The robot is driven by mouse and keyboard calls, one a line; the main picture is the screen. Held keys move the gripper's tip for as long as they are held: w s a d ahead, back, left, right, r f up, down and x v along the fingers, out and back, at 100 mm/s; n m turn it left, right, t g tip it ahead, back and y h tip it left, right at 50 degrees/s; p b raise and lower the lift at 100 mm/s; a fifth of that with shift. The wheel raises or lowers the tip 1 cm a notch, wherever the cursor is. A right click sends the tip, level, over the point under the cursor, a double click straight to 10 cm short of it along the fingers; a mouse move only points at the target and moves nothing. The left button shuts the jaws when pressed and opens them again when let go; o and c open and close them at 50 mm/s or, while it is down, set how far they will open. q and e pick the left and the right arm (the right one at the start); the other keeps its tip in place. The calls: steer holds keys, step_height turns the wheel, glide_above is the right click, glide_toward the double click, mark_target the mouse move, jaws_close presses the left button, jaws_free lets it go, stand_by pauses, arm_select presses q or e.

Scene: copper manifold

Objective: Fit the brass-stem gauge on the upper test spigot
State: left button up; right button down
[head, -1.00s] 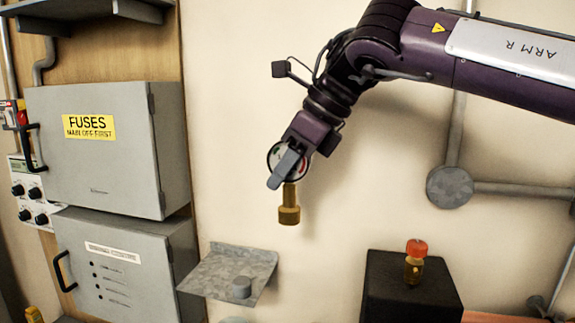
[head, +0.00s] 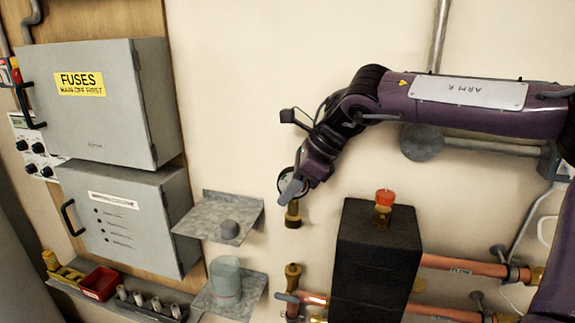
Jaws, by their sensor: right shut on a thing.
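My right gripper (head: 291,192) is shut on the gauge, seen edge-on with part of its round dial (head: 285,181) showing beside the fingers. The gauge's brass stem (head: 293,214) hangs down, roughly upright, with a wider collar at its lower end. My left gripper is not in view.
The black block (head: 375,262) has a red-capped brass fitting (head: 384,208) on top, close right of the gripper. Grey fuse boxes (head: 100,135) stand farther left. A red tray (head: 100,283) sits lower left.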

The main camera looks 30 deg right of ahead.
mark_target(288, 212)
step_height(288, 212, down, 6)
steer(key=shift+w+r+b, duration=0.15)
steer(key=shift+b, duration=0.35)
steer(key=shift+d+f, duration=0.1)
steer(key=shift+f, duration=0.5)
steer(key=shift+f+b, duration=1.4)
steer(key=shift+f, duration=0.95)
steer(key=shift+f+b, duration=0.95)
steer(key=shift+b, duration=0.1)
steer(key=c, duration=1.2)
jaws_free()
steer(key=shift+o, duration=0.2)
step_height(288, 212, up, 20)
steer(key=shift+r+b, duration=0.1)
steer(key=shift+b, duration=1.1)
